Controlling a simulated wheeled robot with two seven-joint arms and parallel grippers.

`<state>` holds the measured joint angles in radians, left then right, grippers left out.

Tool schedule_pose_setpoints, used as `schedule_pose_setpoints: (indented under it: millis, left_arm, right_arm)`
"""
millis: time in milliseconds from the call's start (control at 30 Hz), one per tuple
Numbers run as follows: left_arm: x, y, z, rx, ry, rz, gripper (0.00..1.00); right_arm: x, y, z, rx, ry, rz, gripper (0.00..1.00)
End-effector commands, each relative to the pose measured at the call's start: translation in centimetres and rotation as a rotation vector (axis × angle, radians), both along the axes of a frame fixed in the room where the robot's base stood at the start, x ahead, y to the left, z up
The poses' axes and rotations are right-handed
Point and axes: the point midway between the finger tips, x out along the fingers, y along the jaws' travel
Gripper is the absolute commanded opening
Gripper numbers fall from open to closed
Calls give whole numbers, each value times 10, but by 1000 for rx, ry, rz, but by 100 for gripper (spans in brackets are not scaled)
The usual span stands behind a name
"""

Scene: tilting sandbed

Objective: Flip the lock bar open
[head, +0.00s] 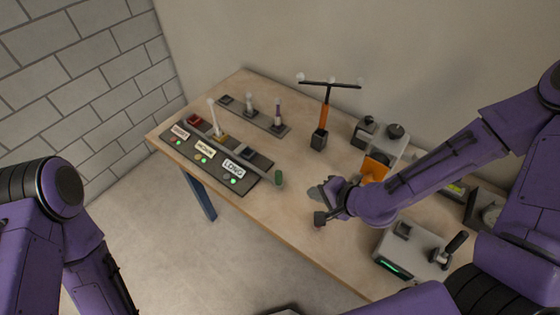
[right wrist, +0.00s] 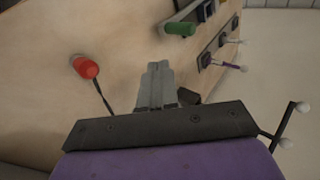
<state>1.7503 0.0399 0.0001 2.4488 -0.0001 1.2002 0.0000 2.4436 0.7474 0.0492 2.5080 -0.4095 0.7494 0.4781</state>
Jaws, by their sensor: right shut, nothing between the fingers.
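The lock bar appears to be the thin grey bar along the dark panel (head: 250,186), ending in a green grip (head: 279,178); which part is the lock bar is not marked. The green grip also shows in the right wrist view (right wrist: 180,28), beyond my fingertips. My right gripper (head: 316,193) is shut and empty over the table, just right of the green grip and apart from it. Its closed grey fingers show in the right wrist view (right wrist: 157,68). My left arm is at the left edge; its gripper is out of view.
The panel has SHORT, MEDIUM and LONG labels and a white-tipped lever (head: 212,115). A red knob (right wrist: 85,67) on a black rod stands near my right gripper. A black-and-orange T-shaped stand (head: 324,115) is behind. A grey box with a black lever (head: 412,250) is right.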

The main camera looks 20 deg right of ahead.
Motion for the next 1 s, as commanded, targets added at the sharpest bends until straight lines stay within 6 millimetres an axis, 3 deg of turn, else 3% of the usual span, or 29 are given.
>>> schedule_pose_setpoints:
  millis: [233,367,467,667,1000]
  left_arm:
    - [-1,0,0,0,2,0,43]
    - [-1,0,-4,0,2,0,43]
    - [-2,0,-18,0,4,0,43]
    - [-2,0,-66,0,1,0,43]
    - [-2,0,-62,0,2,1,43]
  right_arm:
    - [-13,1,5,2,-12,1,0]
    - [-10,2,1,2,-9,2,0]
    - [-1,3,-9,-1,-5,3,0]
    - [17,9,-31,-3,-4,3,0]
    - [65,34,-72,-1,5,0,0]
